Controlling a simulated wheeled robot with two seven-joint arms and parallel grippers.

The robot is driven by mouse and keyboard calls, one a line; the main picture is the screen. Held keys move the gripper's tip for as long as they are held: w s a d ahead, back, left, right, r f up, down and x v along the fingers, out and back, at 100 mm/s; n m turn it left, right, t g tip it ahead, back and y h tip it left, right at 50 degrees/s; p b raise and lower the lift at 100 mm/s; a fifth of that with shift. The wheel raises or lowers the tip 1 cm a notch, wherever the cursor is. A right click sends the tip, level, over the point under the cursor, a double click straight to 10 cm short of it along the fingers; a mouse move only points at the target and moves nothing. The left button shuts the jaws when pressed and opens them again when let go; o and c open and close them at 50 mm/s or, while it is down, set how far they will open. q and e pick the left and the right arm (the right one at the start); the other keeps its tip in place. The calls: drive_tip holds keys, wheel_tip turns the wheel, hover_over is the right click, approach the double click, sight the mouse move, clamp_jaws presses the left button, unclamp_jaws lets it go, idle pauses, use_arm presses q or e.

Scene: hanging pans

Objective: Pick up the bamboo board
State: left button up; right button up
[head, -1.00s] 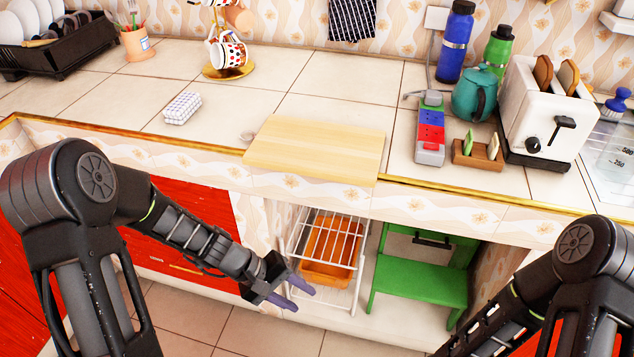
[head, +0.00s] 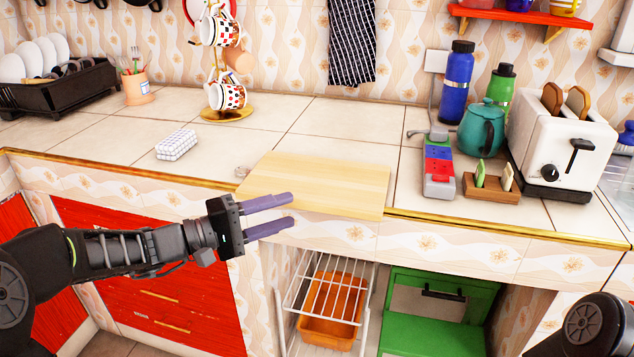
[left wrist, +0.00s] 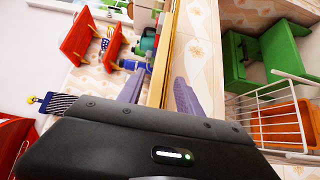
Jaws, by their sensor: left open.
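The bamboo board (head: 325,182) is a pale flat rectangle lying on the tiled counter. It covers the gold trim at the counter's front edge. My left gripper (head: 290,209) is open and empty at the board's front left part. Its two purple-grey fingers, one above the other, point right along the counter front. The upper finger overlaps the board's front edge in the picture; I cannot tell whether it touches. The left wrist view shows the fingers (left wrist: 158,88) apart on either side of a yellowish edge. Only part of my right arm shows; its gripper is out of view.
A checked block (head: 176,145) and mug stand (head: 228,112) are left of the board. A red-and-blue device (head: 438,168), teal teapot (head: 481,130) and toaster (head: 560,145) are at right. Below are a wire rack (head: 325,295) and green step stool (head: 435,300).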

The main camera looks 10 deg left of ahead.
sight(299, 205)
use_arm(q)
drive_tip(key=shift+w+d, duration=0.15)
drive_tip(key=shift+d, duration=0.05)
drive_tip(key=shift+x, duration=2.6)
drive_tip(key=shift+w, duration=0.1)
clamp_jaws()
drive_tip(key=shift+r, duration=0.1)
